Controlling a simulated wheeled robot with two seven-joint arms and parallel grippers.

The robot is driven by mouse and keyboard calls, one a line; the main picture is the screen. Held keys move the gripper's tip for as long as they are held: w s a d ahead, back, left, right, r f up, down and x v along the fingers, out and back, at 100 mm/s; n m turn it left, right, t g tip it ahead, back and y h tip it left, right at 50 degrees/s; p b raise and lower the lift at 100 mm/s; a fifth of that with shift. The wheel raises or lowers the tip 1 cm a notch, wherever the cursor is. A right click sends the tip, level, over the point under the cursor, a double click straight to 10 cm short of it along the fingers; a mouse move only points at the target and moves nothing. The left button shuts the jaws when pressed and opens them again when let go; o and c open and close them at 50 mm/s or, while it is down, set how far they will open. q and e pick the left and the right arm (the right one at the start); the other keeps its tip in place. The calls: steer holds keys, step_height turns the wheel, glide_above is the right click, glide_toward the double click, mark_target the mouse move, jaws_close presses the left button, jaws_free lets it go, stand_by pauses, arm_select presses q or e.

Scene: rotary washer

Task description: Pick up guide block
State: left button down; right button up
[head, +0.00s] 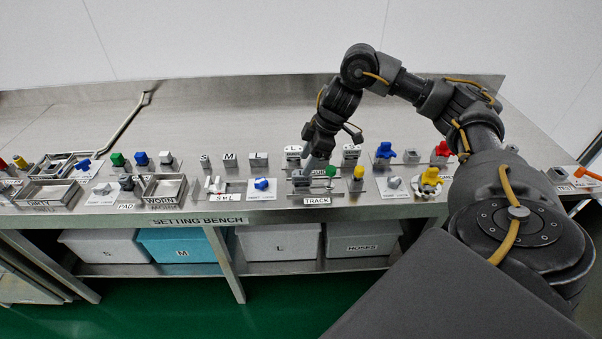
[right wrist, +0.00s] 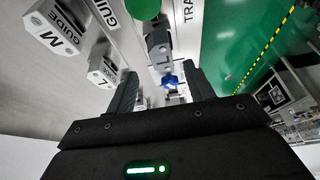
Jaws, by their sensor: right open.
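A grey guide block marked L (right wrist: 160,56) shows between and beyond the fingers in the right wrist view. In the head view the track station (head: 318,201) lies below my right gripper (head: 317,172), which partly covers it. My right gripper is open with nothing visibly between its fingers (right wrist: 163,90). Two more grey blocks stand by GUIDE labels, one marked M (right wrist: 55,38) and one marked L (right wrist: 102,72), left of the fingers in the wrist view. In the head view the L one (head: 293,155) and another block (head: 351,153) stand behind the gripper. My left gripper is out of view.
Blocks S, M and L (head: 258,160) stand left of the gripper. Green (head: 331,171) and yellow (head: 358,172) knobs stand close by on the right. A blue knob (head: 261,184) lies left of the track. Bins (head: 281,242) sit under the bench.

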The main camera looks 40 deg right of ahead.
mark_target(302, 180)
steer(key=shift+b+x, duration=0.35)
steer(key=shift+x, duration=2.3)
steer(key=shift+s, duration=0.2)
jaws_close()
